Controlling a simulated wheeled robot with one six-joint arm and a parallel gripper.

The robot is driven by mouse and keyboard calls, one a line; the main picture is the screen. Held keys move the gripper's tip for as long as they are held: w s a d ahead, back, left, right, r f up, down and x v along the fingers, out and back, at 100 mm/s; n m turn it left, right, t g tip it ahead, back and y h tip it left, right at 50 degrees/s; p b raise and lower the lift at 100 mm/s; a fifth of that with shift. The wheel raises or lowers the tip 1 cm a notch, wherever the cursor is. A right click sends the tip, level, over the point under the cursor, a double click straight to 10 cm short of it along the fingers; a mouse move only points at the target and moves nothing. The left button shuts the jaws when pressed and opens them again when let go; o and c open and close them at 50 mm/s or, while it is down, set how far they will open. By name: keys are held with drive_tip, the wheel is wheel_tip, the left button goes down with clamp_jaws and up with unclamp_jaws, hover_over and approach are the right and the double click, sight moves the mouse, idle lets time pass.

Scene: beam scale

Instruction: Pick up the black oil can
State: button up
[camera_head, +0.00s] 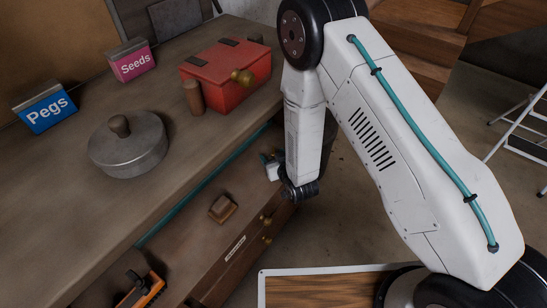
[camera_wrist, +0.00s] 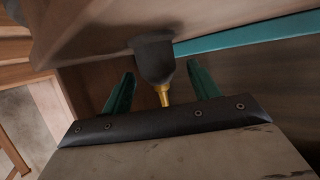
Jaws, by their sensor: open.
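The black oil can shows in the wrist view as a dark rounded body (camera_wrist: 154,60) with a brass spout pointing toward the camera. My gripper (camera_wrist: 160,85) is open, with one green finger on each side of the can and a visible gap to each. I cannot tell how deep the can sits between the fingers. In the head view my gripper (camera_head: 272,165) shows only in part, low by the open drawer under the bench's front edge. I cannot make out the can there.
The open drawer (camera_head: 185,250) holds a small wooden block (camera_head: 223,208) and an orange tool (camera_head: 142,290). On the bench (camera_head: 60,185) stand a grey lidded pot (camera_head: 128,150), a red box (camera_head: 228,75), a brown cylinder (camera_head: 193,97), and Pegs (camera_head: 45,108) and Seeds (camera_head: 131,62) boxes.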

sight(274, 150)
drive_tip(key=shift+x, duration=1.25)
drive_tip(key=c, duration=1.2)
drive_tip(key=shift+r, duration=0.1)
drive_tip(key=shift+r, duration=0.6)
wheel_tip(274, 150, up, 2)
drive_tip(key=shift+r, duration=0.1)
drive_tip(key=s+d, duration=0.1)
drive_tip(key=s, duration=0.4)
drive_tip(key=s+d+r, duration=0.1)
drive_tip(key=s, duration=0.4)
drive_tip(key=s+d, duration=0.2)
drive_tip(key=s, duration=0.3)
drive_tip(key=shift+s+d+r, duration=0.15)
drive_tip(key=shift+s+r, duration=0.05)
drive_tip(key=shift+s, duration=0.1)
